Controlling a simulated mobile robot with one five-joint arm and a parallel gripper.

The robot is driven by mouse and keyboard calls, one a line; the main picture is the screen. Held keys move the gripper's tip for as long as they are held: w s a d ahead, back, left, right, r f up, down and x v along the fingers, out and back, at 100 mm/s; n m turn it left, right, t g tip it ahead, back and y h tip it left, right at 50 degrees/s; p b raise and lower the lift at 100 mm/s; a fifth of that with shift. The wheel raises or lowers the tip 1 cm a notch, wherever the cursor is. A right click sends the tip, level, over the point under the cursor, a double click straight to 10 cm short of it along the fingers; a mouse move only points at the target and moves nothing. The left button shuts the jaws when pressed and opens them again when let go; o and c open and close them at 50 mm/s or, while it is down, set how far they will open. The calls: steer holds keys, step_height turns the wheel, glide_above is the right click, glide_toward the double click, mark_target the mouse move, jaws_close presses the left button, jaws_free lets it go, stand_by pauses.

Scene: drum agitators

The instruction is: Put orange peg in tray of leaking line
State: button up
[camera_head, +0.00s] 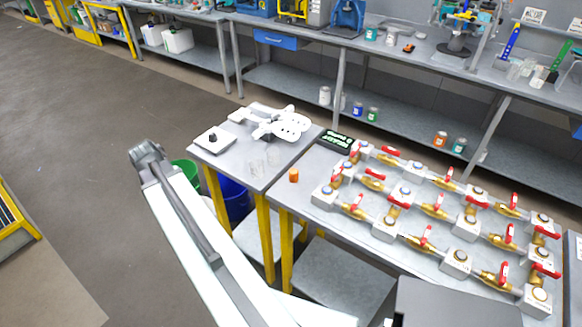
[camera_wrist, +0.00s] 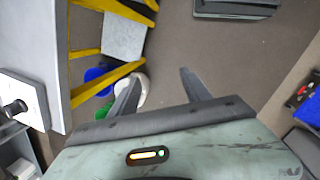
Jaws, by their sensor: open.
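A small orange peg (camera_head: 294,175) stands on the left end of the grey table (camera_head: 318,208) that carries the valve lines. Several lines of brass valves (camera_head: 420,238) with red handles and white blocks fill this table. I cannot tell which line leaks, and no tray for the peg is clear. My gripper (camera_wrist: 160,90) shows in the wrist view with its two dark fingers apart and nothing between them, over the floor. In the head view my arm reaches up to the left of the tables, well apart from the peg; the fingertips are not clear there.
A dark panel with green text (camera_head: 335,141) stands behind the peg. A smaller table (camera_head: 225,168) at left holds a white box with a black knob (camera_head: 213,139), white parts and clear glasses. Blue (camera_head: 235,198) and green (camera_head: 185,170) bins stand below.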

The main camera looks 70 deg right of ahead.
steer(key=s+d+r+n+g+p, duration=0.1)
steer(key=s+d+r+p, duration=0.15)
steer(key=s+d, duration=0.45)
steer(key=s+d+r+n+p, duration=0.1)
steer(key=s+d+r, duration=0.2)
steer(key=s+d, duration=0.35)
steer(key=r+n+g, duration=0.1)
steer(key=r+g, duration=0.1)
glide_above(293, 171)
steer(key=w+a, duration=0.1)
steer(key=w, duration=0.1)
steer(key=b+x, duration=0.4)
steer(key=x, duration=0.1)
steer(key=b+x, duration=0.3)
steer(key=shift+w+a+f, duration=0.15)
steer(key=shift+w+f, duration=0.05)
steer(key=shift+w, duration=0.15)
steer(key=shift+r, duration=0.15)
jaws_close()
